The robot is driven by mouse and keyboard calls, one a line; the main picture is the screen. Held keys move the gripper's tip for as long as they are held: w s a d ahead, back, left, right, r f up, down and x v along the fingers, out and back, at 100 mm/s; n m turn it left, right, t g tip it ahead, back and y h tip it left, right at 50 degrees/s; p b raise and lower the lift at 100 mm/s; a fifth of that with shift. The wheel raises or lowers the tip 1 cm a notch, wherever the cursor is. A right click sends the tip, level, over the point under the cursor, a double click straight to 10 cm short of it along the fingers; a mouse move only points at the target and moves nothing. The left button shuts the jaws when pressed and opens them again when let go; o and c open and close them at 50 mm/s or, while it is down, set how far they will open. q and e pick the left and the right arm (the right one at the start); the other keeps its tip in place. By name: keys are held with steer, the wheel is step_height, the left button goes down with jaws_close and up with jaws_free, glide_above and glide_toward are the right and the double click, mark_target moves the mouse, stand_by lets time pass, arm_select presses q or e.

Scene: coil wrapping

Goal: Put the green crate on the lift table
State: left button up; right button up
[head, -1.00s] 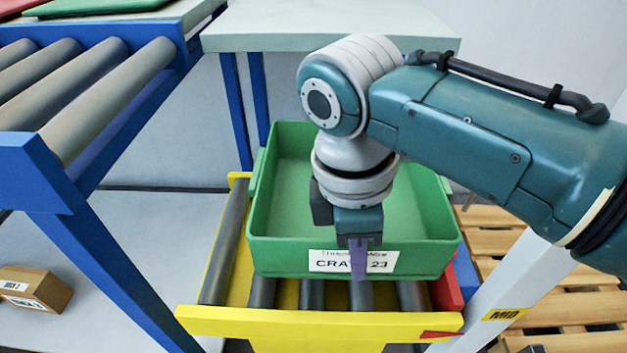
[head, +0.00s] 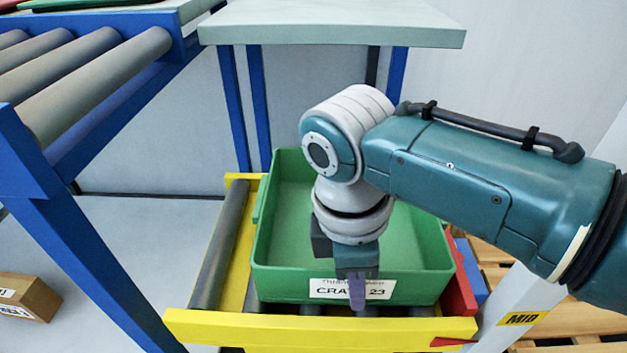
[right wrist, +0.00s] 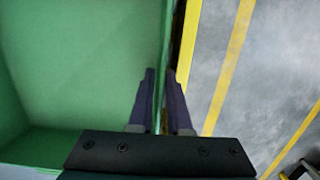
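The green crate (head: 400,225) is an open box with a white label marked CRATE 23 on its near wall. It is over the lift table, a yellow frame (head: 300,326) with grey rollers (head: 222,240), near its front edge. I cannot tell whether its bottom fully rests on the rollers. My right gripper (head: 357,290) points down at the crate's near wall. In the right wrist view its two purple fingers (right wrist: 160,100) are on either side of the crate's wall, close against it. The crate looks empty where visible. My left gripper is not in view.
A blue-framed roller conveyor (head: 100,85) stands at the left, and a pale table (head: 340,25) at the back. A cardboard box (head: 28,297) lies at lower left.

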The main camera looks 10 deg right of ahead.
steer(key=shift+o, duration=1.3)
steer(key=shift+r, duration=0.1)
steer(key=r+p, duration=0.2)
steer(key=r, duration=0.1)
steer(key=r+p, duration=0.2)
steer(key=r, duration=0.2)
steer(key=a+r+p, duration=0.1)
steer(key=r+p, duration=0.2)
steer(key=r, duration=0.1)
steer(key=shift+w+a, duration=0.1)
steer(key=shift+w, duration=0.1)
steer(key=shift+a+r, duration=0.1)
steer(key=shift+r, duration=0.45)
steer(key=s+f+m+t+y, duration=0.1)
steer(key=s+f+m+y, duration=0.15)
steer(key=s+m, duration=0.5)
steer(key=s+d+r+m+t, duration=0.3)
steer(key=s+d+r+m, duration=0.2)
steer(key=s+d, duration=0.3)
steer(key=shift+s+r+h, duration=0.25)
steer(key=shift+s+h, duration=0.15)
steer(key=shift+h, duration=0.05)
